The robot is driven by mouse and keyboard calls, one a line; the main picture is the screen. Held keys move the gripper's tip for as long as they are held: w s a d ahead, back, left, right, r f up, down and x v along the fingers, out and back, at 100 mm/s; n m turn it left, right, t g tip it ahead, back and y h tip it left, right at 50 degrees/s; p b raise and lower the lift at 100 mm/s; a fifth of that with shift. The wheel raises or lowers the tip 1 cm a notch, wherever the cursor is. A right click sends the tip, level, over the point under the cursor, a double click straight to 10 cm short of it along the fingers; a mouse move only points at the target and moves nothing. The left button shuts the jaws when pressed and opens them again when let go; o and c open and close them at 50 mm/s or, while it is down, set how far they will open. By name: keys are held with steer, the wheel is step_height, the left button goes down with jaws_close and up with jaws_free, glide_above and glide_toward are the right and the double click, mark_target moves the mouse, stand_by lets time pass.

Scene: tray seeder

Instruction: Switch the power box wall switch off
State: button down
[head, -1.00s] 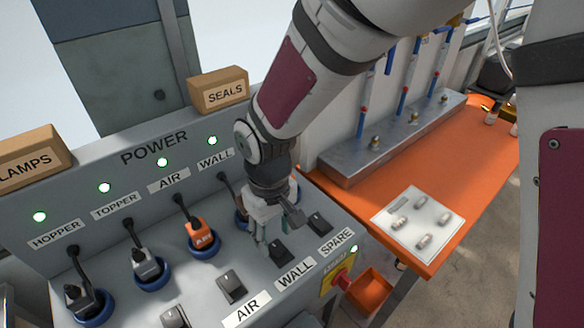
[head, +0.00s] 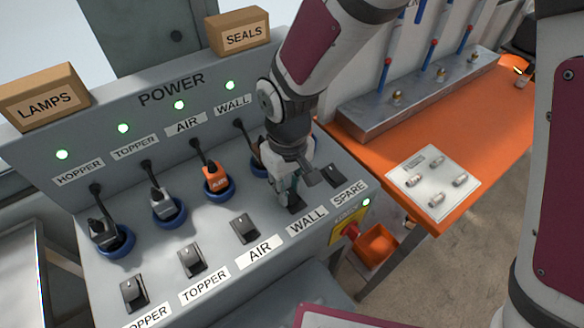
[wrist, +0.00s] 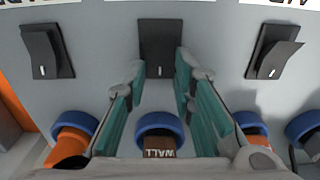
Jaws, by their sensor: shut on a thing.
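The grey power box (head: 110,195) has a row of black rocker switches with labels below them. The wall switch (head: 294,204) stands above the WALL label (head: 307,221), mostly covered by my gripper in the head view. My gripper (head: 287,198) points down onto it. In the wrist view the wall switch (wrist: 160,45) sits in the middle, and my gripper (wrist: 161,72) has its green-padded fingers shut on it, one fingertip on each side. The green lamp above WALL (head: 230,85) is lit. The brown wall plug (wrist: 158,152) shows between the fingers.
The spare switch (head: 333,175) and air switch (head: 244,229) stand close on either side. Plugs in blue sockets, such as the orange air plug (head: 214,179), line the row behind. A red knob on a yellow plate (head: 349,231) is at the box's right end. An orange bench (head: 400,150) lies right.

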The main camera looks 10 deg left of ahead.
steer(key=shift+s+d+t+y+b, duration=0.15)
steer(key=shift+d+t+y+b, duration=0.2)
steer(key=shift+t+y, duration=0.3)
steer(key=shift+s+d+t+y+b, duration=0.15)
steer(key=shift+t+y+b, duration=0.6)
steer(key=shift+b, duration=0.4)
steer(key=shift+s+r+y+b, duration=0.1)
steer(key=shift+s+y+b, duration=0.05)
steer(key=shift+y+b, duration=0.25)
steer(key=c, duration=1.4)
jaws_free()
steer(key=shift+o, duration=0.2)
steer(key=shift+r, duration=0.15)
